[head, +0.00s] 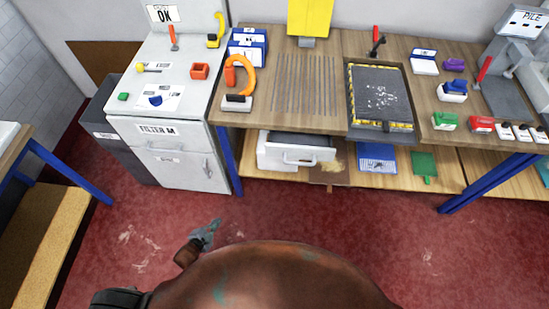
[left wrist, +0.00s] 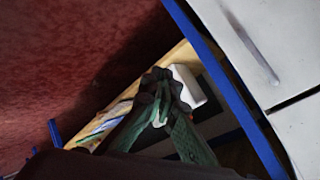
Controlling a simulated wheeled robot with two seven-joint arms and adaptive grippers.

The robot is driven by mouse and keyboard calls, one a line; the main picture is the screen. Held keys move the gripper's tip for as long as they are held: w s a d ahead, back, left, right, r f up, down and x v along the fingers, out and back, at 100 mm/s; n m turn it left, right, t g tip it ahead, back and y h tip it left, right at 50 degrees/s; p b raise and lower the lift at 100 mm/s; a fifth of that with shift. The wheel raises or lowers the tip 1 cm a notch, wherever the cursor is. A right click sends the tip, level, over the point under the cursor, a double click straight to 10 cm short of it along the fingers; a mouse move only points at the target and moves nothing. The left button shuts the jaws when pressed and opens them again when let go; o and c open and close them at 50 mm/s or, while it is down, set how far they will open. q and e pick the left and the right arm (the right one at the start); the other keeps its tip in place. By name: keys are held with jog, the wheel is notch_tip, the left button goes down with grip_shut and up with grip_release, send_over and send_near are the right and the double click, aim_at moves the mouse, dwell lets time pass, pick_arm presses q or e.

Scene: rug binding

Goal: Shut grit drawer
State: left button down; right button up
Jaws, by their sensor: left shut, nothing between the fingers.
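The grit drawer (head: 303,155) is a white drawer with a pale bar handle (head: 299,161) under the wooden workbench. It stands pulled out, with its dark inside showing. My left gripper (head: 212,228) is shut and empty over the red floor, in front and to the left of the drawer and apart from it. In the left wrist view my shut fingers (left wrist: 160,98) partly cover a white block-like end (left wrist: 188,84), probably the drawer. My right gripper is not in view.
A white cabinet (head: 180,172) and a blue bench leg (head: 228,160) stand left of the drawer. A brown mat with grit (head: 332,172), a blue tray (head: 376,158) and a green dustpan-like piece (head: 424,165) lie on the lower shelf. The floor in front is clear.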

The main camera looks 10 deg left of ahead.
pick_arm(q)
jog(key=w+d+r+m+t+h, duration=0.1)
jog(key=w+d+r+m+h, duration=0.2)
jog(key=r, duration=0.5)
jog(key=w+d+r+m+t+h, duration=0.1)
jog(key=w+d+r+m+t, duration=0.1)
jog(key=w+d+r+m, duration=0.45)
jog(key=s+d+r+m+h+b, duration=0.1)
jog(key=d+r+m+h, duration=0.2)
jog(key=r, duration=0.5)
jog(key=d+r+m+h, duration=0.1)
jog(key=d+r+h, duration=0.2)
jog(key=d+r, duration=0.4)
jog(key=shift+w+d+r+b, duration=0.3)
jog(key=shift+w+d, duration=0.7)
jog(key=shift+w, duration=0.75)
jog(key=shift+w+d+r+b, duration=0.2)
jog(key=shift+w+d, duration=0.75)
jog(key=shift+w, duration=0.8)
jog(key=shift+w+d+r+b, duration=0.3)
jog(key=shift+w+d, duration=0.7)
jog(key=shift+w, duration=0.75)
jog(key=shift+f, duration=0.1)
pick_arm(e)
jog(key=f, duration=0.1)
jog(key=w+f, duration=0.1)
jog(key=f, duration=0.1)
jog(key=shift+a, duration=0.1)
